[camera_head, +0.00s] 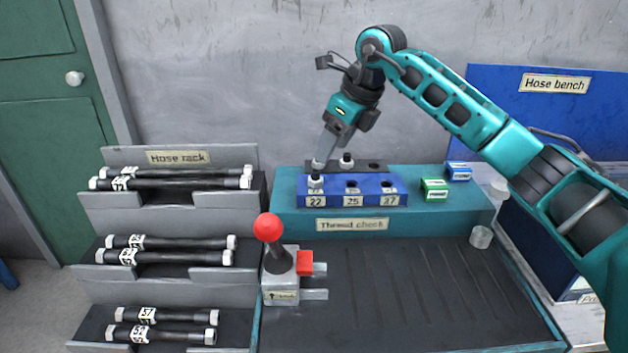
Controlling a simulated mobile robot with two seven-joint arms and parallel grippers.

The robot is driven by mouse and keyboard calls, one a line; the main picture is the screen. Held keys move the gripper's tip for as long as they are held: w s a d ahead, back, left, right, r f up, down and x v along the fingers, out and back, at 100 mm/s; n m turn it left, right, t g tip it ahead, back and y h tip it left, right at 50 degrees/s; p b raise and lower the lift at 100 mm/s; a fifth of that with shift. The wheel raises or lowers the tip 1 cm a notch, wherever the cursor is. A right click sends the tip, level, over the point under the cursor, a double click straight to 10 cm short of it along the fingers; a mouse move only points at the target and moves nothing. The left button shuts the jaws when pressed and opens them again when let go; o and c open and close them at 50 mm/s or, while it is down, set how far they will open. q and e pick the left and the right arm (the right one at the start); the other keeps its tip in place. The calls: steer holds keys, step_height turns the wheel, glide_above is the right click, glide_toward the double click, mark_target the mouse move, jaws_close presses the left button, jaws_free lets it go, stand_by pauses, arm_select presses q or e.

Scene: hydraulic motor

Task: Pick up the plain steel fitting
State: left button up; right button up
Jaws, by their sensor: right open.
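My right gripper (320,160) is open and points down over the left end of the thread check stand. A steel fitting (315,182) sits at the hole marked 22 of the blue block (352,201), just below the fingertips. Another steel fitting (347,160) stands upright in the dark block (375,166) behind, right of the fingertips. I cannot tell from this view which of them is the plain one, or whether the fingertips touch anything. The dark block's left end is partly hidden by the gripper. My left gripper is out of view.
The teal thread check stand (420,215) also carries green (435,189) and blue (459,171) boxes. A red-knobbed lever clamp (280,275) stands in front, on a mostly clear dark mat (420,290). A hose rack (170,215) is at left.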

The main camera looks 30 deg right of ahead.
mark_target(316, 171)
steer(key=x, duration=0.8)
steer(key=shift+w+a+r, duration=0.2)
steer(key=shift+w+a, duration=0.05)
steer(key=shift+w, duration=0.05)
jaws_close()
